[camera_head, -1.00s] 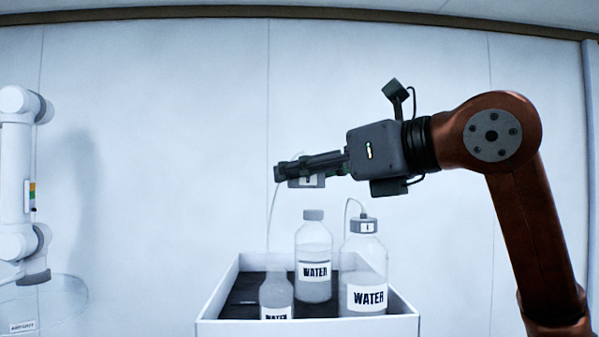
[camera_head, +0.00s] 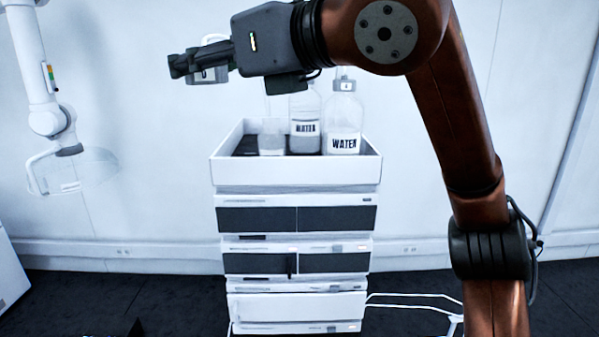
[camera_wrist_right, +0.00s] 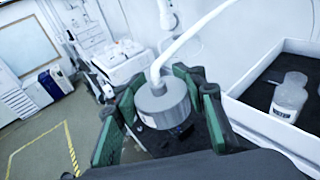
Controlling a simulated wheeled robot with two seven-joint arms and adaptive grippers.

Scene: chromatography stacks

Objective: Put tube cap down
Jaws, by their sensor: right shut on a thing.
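The tube cap (camera_wrist_right: 162,103) is a grey round cap with a white tube (camera_wrist_right: 190,38) rising from its top. My right gripper (camera_wrist_right: 158,108) is shut on it, with a finger on each side. In the head view my right gripper (camera_head: 190,66) holds the cap (camera_head: 208,75) in the air, up and to the left of the white tray (camera_head: 295,174). Most of the cap is hidden behind the fingers there. My left gripper is not in view.
The tray stands on a stack of chromatography modules (camera_head: 297,218). It holds an open-looking bottle (camera_head: 271,140), a water bottle (camera_head: 305,128) partly hidden by my arm, and a capped water bottle (camera_head: 343,125).

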